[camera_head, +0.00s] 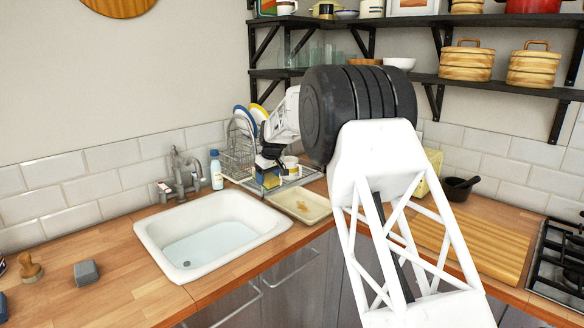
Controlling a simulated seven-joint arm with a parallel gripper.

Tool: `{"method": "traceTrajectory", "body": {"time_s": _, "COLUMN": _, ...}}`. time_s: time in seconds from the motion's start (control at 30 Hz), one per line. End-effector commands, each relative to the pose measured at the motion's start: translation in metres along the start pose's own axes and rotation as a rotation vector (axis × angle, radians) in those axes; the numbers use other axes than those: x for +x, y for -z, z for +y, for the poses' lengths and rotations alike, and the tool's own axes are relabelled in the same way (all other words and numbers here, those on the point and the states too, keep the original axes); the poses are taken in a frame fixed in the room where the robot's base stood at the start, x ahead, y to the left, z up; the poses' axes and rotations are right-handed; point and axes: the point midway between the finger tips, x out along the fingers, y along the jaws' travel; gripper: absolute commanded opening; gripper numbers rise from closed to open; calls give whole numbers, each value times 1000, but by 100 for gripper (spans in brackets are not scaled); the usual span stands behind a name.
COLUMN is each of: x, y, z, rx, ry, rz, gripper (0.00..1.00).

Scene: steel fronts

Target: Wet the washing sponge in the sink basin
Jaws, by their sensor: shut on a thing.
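My gripper (268,162) is at the dish rack, right of and behind the sink, its dark fingers pointing down. The grey tap (182,175) stands behind the basin.
The wire dish rack (238,160) holds plates and a cup. A bottle (216,172) stands behind the basin. A grey block (87,273) and a wooden brush (31,268) sit left on the counter.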

Motion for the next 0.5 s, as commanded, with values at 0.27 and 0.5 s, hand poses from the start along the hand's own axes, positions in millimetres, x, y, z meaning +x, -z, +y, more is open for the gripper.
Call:
{"method": "traceTrajectory", "body": {"time_s": 0.27, "x": 48, "y": 33, "z": -82, "rx": 0, "ry": 1, "rz": 17, "gripper": 42}}
{"method": "traceTrajectory", "body": {"time_s": 0.5, "x": 85, "y": 53, "z": -149, "rx": 5, "ry": 0, "rz": 33, "gripper": 42}}
